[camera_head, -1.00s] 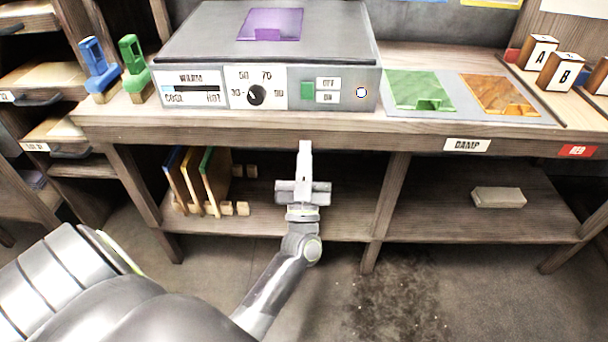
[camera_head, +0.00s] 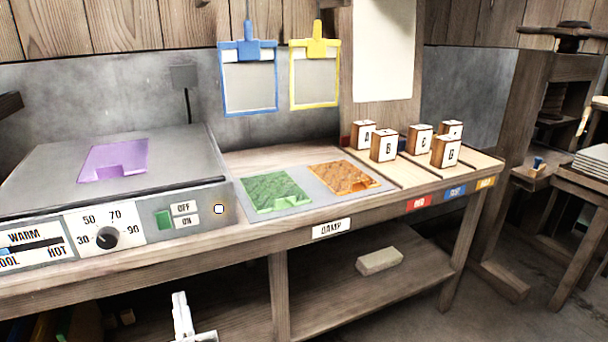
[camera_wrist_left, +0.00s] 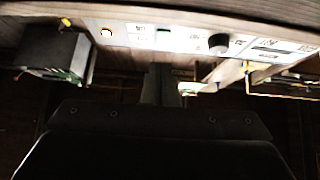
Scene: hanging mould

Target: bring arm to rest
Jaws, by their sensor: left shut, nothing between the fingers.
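My left gripper (camera_head: 182,314) shows at the bottom of the head view, in front of the bench's lower opening and below the bench top's front edge. Its fingers are together with nothing between them. Only the gripper's tip end shows; the rest of the arm is out of the frame. In the left wrist view the dark gripper body (camera_wrist_left: 150,150) fills the lower part, and the panel with its dial (camera_wrist_left: 219,44) shows upside down at the top. My right gripper is in neither view.
The bench (camera_head: 300,228) carries a heater box (camera_head: 40,180) with a purple sheet (camera_head: 113,160), green (camera_head: 274,192) and orange (camera_head: 343,177) pads, and several lettered blocks (camera_head: 384,146). Blue (camera_head: 249,80) and yellow (camera_head: 315,76) frames hang behind. A pale block (camera_head: 379,262) lies on the lower shelf.

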